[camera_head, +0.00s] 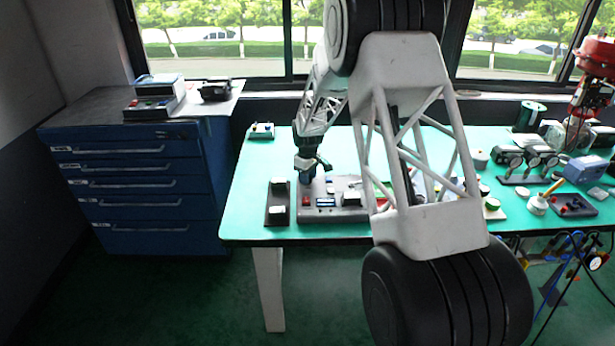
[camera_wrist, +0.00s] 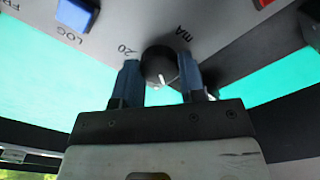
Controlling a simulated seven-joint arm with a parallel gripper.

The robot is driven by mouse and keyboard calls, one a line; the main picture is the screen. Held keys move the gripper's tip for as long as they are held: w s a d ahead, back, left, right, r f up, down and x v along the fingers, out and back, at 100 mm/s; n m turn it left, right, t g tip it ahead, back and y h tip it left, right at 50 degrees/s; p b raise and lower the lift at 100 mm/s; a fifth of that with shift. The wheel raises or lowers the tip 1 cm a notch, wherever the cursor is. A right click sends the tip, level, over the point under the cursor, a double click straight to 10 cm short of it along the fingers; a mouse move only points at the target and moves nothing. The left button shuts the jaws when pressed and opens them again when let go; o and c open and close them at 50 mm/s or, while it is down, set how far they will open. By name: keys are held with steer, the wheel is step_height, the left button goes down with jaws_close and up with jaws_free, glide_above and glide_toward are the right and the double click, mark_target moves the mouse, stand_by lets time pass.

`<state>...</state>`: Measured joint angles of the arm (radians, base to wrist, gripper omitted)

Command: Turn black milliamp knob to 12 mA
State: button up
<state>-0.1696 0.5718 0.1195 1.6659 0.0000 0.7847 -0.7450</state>
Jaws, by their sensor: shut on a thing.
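The black milliamp knob (camera_wrist: 158,66) is in the wrist view, a round dial with a white pointer line. It sits on a grey panel (camera_wrist: 215,40) with "20" and "mA" printed by it. My gripper (camera_wrist: 160,85) has its two blue fingers on either side of the knob, shut on it. In the head view my gripper (camera_head: 306,172) reaches down to the far left end of the grey control box (camera_head: 325,212). The knob is hidden there behind the gripper. The exact reading on the scale cannot be told.
A blue button (camera_wrist: 75,14) marked "LOG" and a red part (camera_wrist: 262,3) are on the panel. In the head view a dark box (camera_head: 278,205) stands left of the control box. Valves and gauges (camera_head: 525,158) fill the right of the green table (camera_head: 255,165).

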steer(key=m, duration=1.1)
steer(key=shift+w+d, duration=0.1)
stand_by(0.4)
steer(key=o, duration=0.9)
steer(key=shift+r, duration=3.95)
